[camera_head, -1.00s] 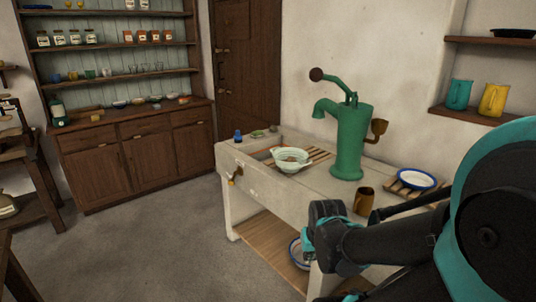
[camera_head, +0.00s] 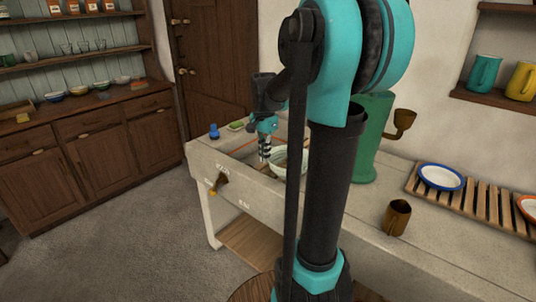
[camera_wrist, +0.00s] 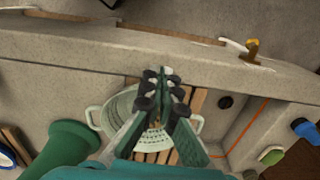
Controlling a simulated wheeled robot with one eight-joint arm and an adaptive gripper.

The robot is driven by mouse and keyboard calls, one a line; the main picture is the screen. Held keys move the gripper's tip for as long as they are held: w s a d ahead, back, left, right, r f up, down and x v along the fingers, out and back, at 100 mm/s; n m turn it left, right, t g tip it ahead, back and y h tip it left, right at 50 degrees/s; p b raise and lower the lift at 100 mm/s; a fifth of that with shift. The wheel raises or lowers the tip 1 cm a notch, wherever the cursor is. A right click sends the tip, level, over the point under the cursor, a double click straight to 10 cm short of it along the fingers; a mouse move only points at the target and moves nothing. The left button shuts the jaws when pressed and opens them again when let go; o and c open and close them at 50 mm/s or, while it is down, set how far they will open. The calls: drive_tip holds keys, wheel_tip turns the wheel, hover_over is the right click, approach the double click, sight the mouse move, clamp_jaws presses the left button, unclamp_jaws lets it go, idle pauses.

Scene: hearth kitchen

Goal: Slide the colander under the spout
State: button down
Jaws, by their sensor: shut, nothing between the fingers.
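The pale green-white colander (camera_head: 281,162) stands upright at the sink, partly hidden behind my arm and gripper. In the wrist view the colander (camera_wrist: 103,113) shows below my fingers, with a handle on each side. My gripper (camera_head: 264,153) is shut and empty, pointing down at the colander's left side in the head view. In the wrist view my gripper (camera_wrist: 162,76) overlaps the colander; contact cannot be told. The green pump (camera_head: 372,150) stands to the right of the colander. Its spout is hidden behind my arm in the head view. The pump also shows in the wrist view (camera_wrist: 66,148).
Wooden slats (camera_wrist: 198,99) cross the sink basin beside the colander. A blue bottle (camera_head: 214,131) and green dish (camera_head: 235,126) stand at the back left. A brown mug (camera_head: 397,217) and a blue-rimmed plate (camera_head: 441,177) on a rack are to the right. The tap (camera_head: 219,183) juts from the front.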

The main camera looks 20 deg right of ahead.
drive_tip(key=f, duration=0.2)
drive_tip(key=d+f, duration=0.1)
drive_tip(key=f, duration=0.1)
drive_tip(key=w+d+f, duration=0.1)
drive_tip(key=f, duration=0.1)
drive_tip(key=shift+w+f, duration=0.1)
drive_tip(key=shift+f, duration=0.15)
drive_tip(key=shift+w+d, duration=0.35)
drive_tip(key=shift+d, duration=0.4)
drive_tip(key=w+d, duration=0.3)
drive_tip(key=d, duration=0.2)
drive_tip(key=w+d, duration=0.3)
drive_tip(key=d, duration=0.2)
drive_tip(key=w+d, duration=0.3)
drive_tip(key=d, duration=0.2)
drive_tip(key=shift+w+d, duration=0.15)
drive_tip(key=shift+d, duration=0.05)
